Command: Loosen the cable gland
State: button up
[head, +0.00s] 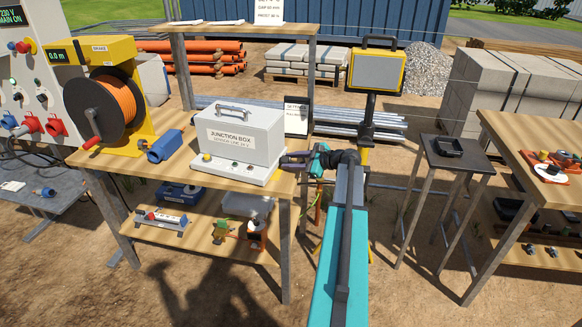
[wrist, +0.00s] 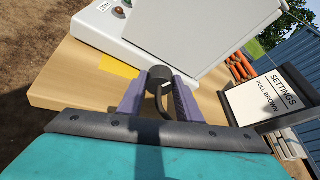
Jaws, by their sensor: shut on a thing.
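The junction box (head: 238,135), pale grey with a handle and a printed label, stands on a white base on the wooden table. My gripper (head: 288,160) reaches its right side from the right. In the wrist view, my gripper (wrist: 160,88) has its two purple fingers closed around a dark round cable gland (wrist: 160,73) at the side of the junction box (wrist: 190,30). A short dark cable curves from the gland between the fingers. In the head view the fingers hide the gland. How far it is turned cannot be told.
A sign reading "SETTINGS, PULL BROWN" (wrist: 268,98) stands to the right in the wrist view. A blue connector (head: 165,146) and an orange cable reel (head: 110,105) are left of the box. A small dark side table (head: 455,155) stands at right.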

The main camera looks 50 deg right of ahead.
jog(key=shift+n+b, duration=0.3)
jog(key=shift+b, duration=0.1)
jog(key=o, duration=1)
jog(key=shift+o, duration=0.2)
jog(key=shift+r+p, duration=0.1)
jog(key=shift+p, duration=0.5)
